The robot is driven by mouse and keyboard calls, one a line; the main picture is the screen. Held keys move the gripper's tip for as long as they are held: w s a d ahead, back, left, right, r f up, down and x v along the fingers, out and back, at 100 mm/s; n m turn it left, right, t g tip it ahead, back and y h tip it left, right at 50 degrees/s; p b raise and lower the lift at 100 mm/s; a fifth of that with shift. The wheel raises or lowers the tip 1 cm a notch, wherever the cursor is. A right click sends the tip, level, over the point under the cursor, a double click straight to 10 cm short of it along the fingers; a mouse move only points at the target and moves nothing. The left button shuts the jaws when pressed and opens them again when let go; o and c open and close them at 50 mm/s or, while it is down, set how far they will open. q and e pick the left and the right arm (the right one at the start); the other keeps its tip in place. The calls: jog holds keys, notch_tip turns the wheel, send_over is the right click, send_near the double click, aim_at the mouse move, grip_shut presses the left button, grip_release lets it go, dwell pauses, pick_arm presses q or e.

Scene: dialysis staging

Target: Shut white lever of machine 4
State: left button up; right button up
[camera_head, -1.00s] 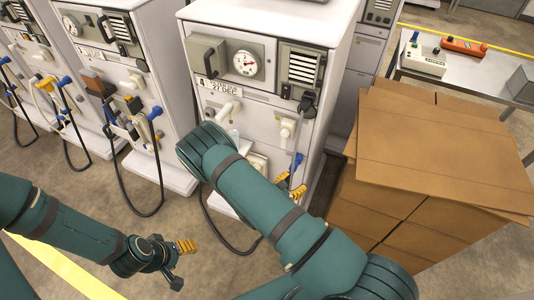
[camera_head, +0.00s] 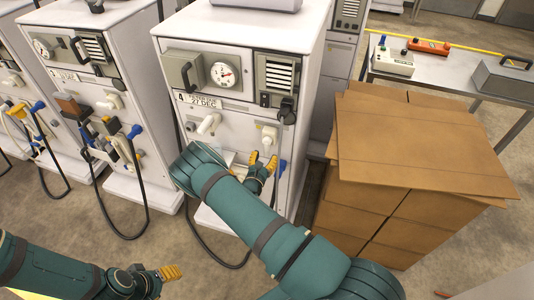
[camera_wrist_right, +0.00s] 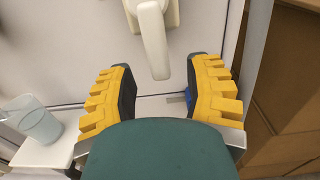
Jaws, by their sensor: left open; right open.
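Machine 4 (camera_head: 235,120) is the white cabinet with a round dial and a "4" on its label. Its white lever (camera_head: 268,139) is on the front, right of a white fitting (camera_head: 208,123); in the right wrist view the lever (camera_wrist_right: 154,42) hangs down from its mount. My right gripper (camera_head: 264,163) is open just below the lever. In the right wrist view its yellow fingers (camera_wrist_right: 160,66) are spread to either side of the lever's lower end, with visible gaps. My left gripper (camera_head: 172,276) is low at the left, away from the machine, open.
A clear cup (camera_wrist_right: 36,120) stands on a white ledge (camera_wrist_right: 45,152) left of my right gripper. Stacked cardboard boxes (camera_head: 415,150) are close to the machine's right. Other machines (camera_head: 85,85) with hanging hoses stand left. A table (camera_head: 440,78) is behind the boxes.

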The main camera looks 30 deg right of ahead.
jog(key=shift+x, duration=1.5)
grip_shut()
